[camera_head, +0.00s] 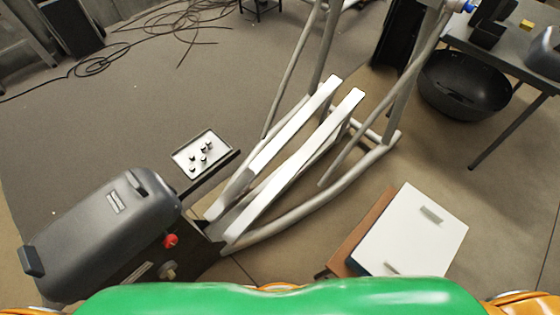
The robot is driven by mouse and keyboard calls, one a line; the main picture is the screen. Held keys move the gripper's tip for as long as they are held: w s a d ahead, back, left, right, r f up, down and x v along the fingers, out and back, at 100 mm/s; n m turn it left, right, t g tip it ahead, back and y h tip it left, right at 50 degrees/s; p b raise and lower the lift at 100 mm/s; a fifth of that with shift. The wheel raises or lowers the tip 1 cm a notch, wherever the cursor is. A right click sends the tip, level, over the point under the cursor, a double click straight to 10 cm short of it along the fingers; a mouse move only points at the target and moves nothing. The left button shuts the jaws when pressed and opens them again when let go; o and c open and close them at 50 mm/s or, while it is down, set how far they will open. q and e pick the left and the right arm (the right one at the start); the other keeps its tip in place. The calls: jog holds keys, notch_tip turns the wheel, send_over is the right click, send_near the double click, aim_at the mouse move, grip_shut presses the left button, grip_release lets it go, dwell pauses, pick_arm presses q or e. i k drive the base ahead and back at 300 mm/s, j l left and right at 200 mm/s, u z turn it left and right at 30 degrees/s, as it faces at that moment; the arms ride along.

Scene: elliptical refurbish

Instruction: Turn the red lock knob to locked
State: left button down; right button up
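The red lock knob (170,241) sits on the dark side panel of the elliptical machine, just below its grey rounded housing (105,225). It is small in the head view, and I cannot tell whether it stands at locked or unlocked. A pale metallic round knob (167,271) is below it on the same panel. Neither gripper shows. Only orange parts of my own arms appear at the bottom left and bottom right corners, well away from the red knob.
White pedal rails (295,125) and grey tubes of the elliptical run to the upper right. A tray (203,152) with several small parts lies behind the housing. A white-topped box (415,235) stands at right. A black bowl (465,82) sits by a table. Cables (185,22) lie on open floor.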

aim_at(170, 240)
jog(key=j+u, duration=0.15)
jog(key=u, duration=1.3)
